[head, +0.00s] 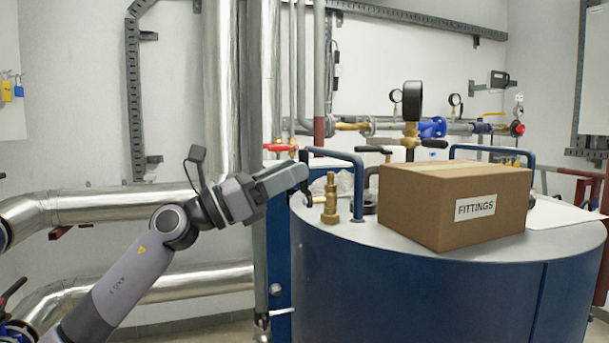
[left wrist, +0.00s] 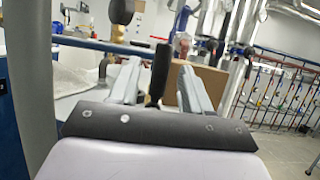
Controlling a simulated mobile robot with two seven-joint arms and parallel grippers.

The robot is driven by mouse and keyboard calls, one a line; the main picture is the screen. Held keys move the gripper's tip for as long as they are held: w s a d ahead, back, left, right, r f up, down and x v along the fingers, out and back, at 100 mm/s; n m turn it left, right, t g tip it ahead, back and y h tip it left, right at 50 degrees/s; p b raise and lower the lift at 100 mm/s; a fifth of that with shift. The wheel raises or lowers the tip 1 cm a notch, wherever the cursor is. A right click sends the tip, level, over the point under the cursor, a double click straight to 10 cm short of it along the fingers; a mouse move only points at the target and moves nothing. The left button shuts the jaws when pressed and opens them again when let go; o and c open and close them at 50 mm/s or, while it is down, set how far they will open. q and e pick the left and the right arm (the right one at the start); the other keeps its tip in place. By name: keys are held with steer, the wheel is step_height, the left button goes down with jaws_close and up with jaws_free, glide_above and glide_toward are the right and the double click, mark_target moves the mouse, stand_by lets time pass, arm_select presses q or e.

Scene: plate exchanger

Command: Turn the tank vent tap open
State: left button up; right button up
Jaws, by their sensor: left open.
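My left gripper (head: 300,172) reaches in from the left at the near left edge of the tank top. In the left wrist view its two fingers (left wrist: 158,75) are apart. A black upright lever on a brass stem, apparently the tank vent tap (left wrist: 161,72), stands between or just beyond them; contact cannot be told. In the head view the black lever (head: 305,157) shows at the fingertips, partly hidden by them, beside a brass fitting (head: 330,200). The blue tank (head: 400,285) stands below. My right gripper is not in view.
A cardboard box marked FITTINGS (head: 455,205) sits on the tank top. A blue handrail (head: 358,185) rises just right of the gripper. A black gauge on a brass valve (head: 411,102) stands behind the box. Silver pipes (head: 221,90) run behind my left arm.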

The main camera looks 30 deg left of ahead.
arm_select(q)
steer(key=shift+b+v, duration=0.3)
steer(key=shift+v, duration=0.8)
